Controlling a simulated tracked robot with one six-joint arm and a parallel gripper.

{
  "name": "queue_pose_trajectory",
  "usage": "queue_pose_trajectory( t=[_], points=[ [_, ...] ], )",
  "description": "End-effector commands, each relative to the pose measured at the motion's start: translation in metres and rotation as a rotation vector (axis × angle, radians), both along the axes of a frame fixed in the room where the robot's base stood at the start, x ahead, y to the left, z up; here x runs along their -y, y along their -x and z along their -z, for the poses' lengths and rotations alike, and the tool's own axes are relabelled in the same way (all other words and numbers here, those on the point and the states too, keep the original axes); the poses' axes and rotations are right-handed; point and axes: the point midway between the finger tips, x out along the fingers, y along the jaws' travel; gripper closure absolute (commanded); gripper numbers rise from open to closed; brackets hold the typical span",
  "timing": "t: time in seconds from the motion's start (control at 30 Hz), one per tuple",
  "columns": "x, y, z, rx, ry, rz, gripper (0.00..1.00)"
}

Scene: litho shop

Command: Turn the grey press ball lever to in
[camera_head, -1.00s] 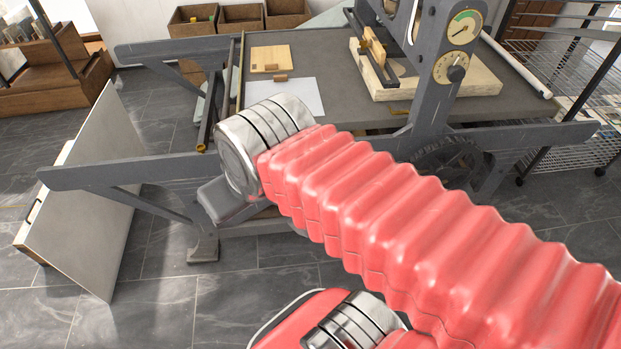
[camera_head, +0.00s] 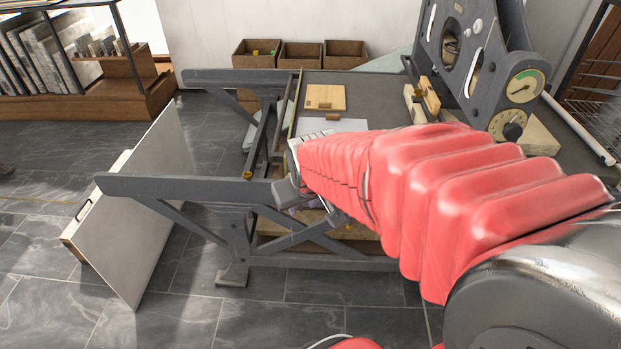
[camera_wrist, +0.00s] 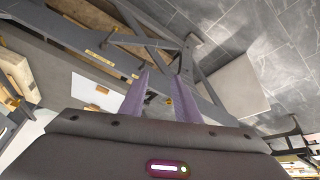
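The grey press (camera_head: 480,65) stands at the right of the head view, with a gauge and a dial on its near side. I cannot make out a ball lever on it for certain. My red-sleeved arm reaches across the press bed and hides part of it. My gripper, seen in the wrist view (camera_wrist: 160,88), has two purple fingers spread apart with nothing held between them. It is beside the grey frame of the press bed. A small dark and white part and a brass-coloured knob (camera_wrist: 168,101) show beyond the fingers; I cannot tell whether either belongs to the lever.
Grey frame beams (camera_head: 150,187) project left from the bed. A pale panel (camera_head: 140,215) leans on the left. A wooden block (camera_head: 325,97) lies on the bed. Wooden bins (camera_head: 302,55) stand behind. Open tiled floor lies at front left.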

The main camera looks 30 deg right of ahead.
Motion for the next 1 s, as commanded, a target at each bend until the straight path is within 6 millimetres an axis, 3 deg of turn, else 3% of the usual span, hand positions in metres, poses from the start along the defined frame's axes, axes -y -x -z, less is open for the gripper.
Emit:
queue_pose_trajectory(
  t=[0.2, 0.5, 1.0],
  points=[
    [0.037, -0.022, 0.044, -0.02, 0.012, 0.038, 0.71],
    [0.086, -0.039, 0.109, -0.035, 0.02, 0.08, 0.71],
    [0.154, -0.032, 0.234, -0.05, 0.0, 0.14, 0.71]
  ],
)
